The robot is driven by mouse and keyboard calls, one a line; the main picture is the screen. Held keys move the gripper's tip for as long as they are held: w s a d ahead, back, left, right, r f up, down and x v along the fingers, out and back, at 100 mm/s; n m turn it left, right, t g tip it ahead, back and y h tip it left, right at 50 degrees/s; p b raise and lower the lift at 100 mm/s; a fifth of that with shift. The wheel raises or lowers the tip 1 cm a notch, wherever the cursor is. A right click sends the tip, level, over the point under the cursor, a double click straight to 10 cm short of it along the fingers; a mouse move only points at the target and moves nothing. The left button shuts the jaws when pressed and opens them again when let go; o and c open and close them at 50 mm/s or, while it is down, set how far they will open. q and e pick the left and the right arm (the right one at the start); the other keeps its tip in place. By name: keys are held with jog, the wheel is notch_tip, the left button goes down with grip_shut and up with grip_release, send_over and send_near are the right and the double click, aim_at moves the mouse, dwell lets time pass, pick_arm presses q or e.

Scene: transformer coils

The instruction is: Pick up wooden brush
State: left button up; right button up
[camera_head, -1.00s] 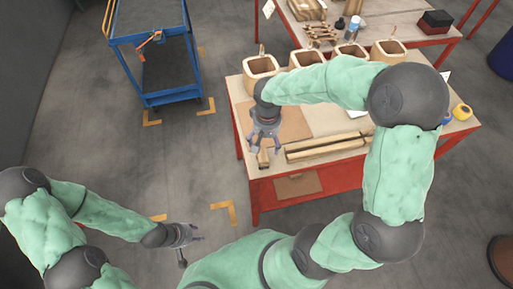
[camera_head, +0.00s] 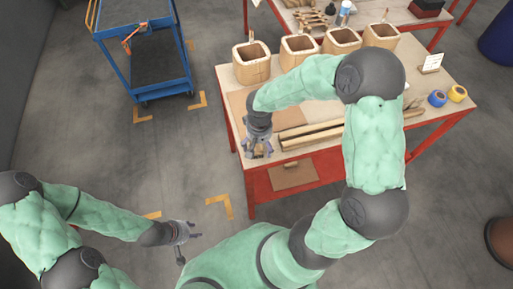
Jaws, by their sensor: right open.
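My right gripper (camera_head: 257,151) is over the front left corner of the wooden table (camera_head: 437,98), pointing down with its fingers apart. A small wooden piece, which looks like the wooden brush (camera_head: 259,150), shows between and under the fingers. The gripper hides most of it, and I cannot tell whether the fingers touch it. My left gripper (camera_head: 198,231) hangs over the floor to the left of the table, apart from everything, with its fingers spread and empty.
Several hollow wooden coil blocks (camera_head: 251,73) stand along the table's back edge. Long wooden strips (camera_head: 310,139) lie right of my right gripper. Blue tape (camera_head: 437,98) and yellow tape (camera_head: 457,93) lie at the right. A blue cart (camera_head: 143,58) stands back left. Floor between is clear.

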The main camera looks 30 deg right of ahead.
jog(key=c, duration=1.3)
jog(key=shift+r, duration=0.15)
jog(key=shift+r, duration=0.5)
notch_tip(320, 180, up, 2)
jog(key=shift+r+p, duration=0.15)
jog(key=shift+p, duration=0.5)
jog(key=s+a+r+p, duration=0.2)
jog(key=s+a+r, duration=0.2)
jog(key=s+a, duration=0.1)
jog(key=s+a+r+p, duration=0.1)
jog(key=s+a+r, duration=0.3)
jog(key=a+r, duration=0.1)
jog(key=shift+s+r+p, duration=0.25)
jog(key=shift+s+p, duration=0.15)
